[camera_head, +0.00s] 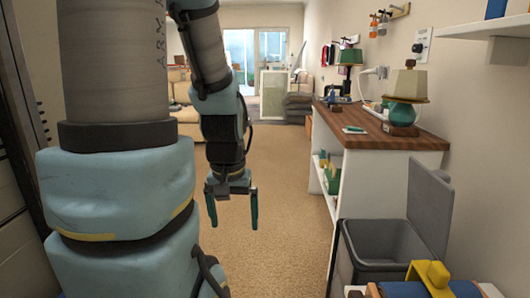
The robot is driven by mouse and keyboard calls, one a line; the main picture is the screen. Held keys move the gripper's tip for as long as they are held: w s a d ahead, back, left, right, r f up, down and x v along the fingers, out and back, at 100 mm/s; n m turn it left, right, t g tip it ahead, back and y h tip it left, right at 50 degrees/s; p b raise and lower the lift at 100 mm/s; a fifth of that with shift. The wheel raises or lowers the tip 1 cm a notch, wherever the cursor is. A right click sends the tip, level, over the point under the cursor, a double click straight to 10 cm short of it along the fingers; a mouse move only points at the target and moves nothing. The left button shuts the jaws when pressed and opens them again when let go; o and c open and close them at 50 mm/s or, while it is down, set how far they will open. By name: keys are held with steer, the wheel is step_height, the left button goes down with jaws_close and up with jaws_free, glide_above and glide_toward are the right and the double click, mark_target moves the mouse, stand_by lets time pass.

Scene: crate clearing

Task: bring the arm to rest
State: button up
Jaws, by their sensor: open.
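My arm stands at the left of the head view, with a blue and grey column and a dark, hanging wrist. My gripper (232,208) points down with its two teal fingers apart. It is open and nothing is between the fingers. It hangs above the tan carpet (275,235), clear of the furniture. Part of the room behind the arm is hidden.
A wood-topped cabinet (425,140) with a lamp (407,88) stands at the right. Below it is a grey bin (385,240) with its lid raised. A yellow and blue object (430,278) is at the lower right. The carpet between gripper and cabinet is clear.

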step_height(320, 180, up, 17)
steer(key=p, duration=1.6)
steer(key=shift+w+r, duration=0.15)
